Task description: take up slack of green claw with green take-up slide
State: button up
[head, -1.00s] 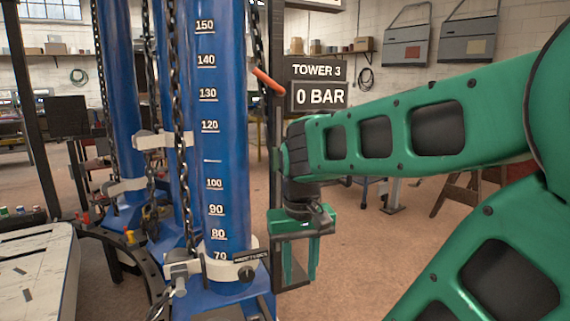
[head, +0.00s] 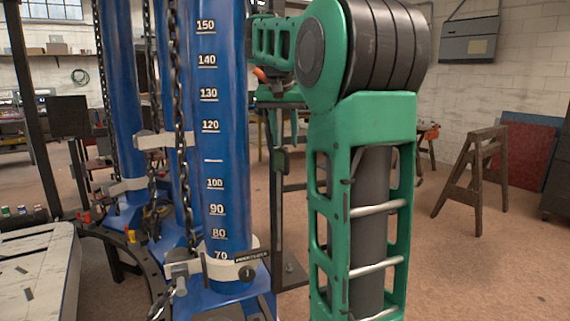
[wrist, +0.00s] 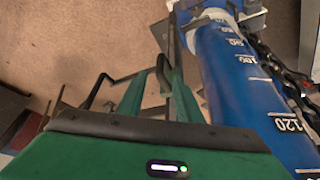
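I cannot pick out a green claw or a green take-up slide in either view. A blue tower column (head: 221,150) with a number scale stands upright left of centre in the head view, and its blue surface also shows at the right of the wrist view (wrist: 228,72). A white collar (head: 222,265) rings its foot, with a clamp and dark knob. My gripper (wrist: 155,77) shows two green fingers with a gap between them, open and empty, left of the column in the wrist view.
Dark chains (head: 180,120) hang beside the columns. An orange handle (head: 260,75) sits right of the near column, close to my arm. A curved dark frame (head: 103,236) carries small yellow and red parts. A pale slab (head: 40,275) lies at lower left. Open floor and a wooden trestle (head: 470,170) lie right.

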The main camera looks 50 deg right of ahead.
aim_at(287, 155)
jog(key=x, duration=0.9)
jog(key=shift+f, duration=0.35)
grip_shut()
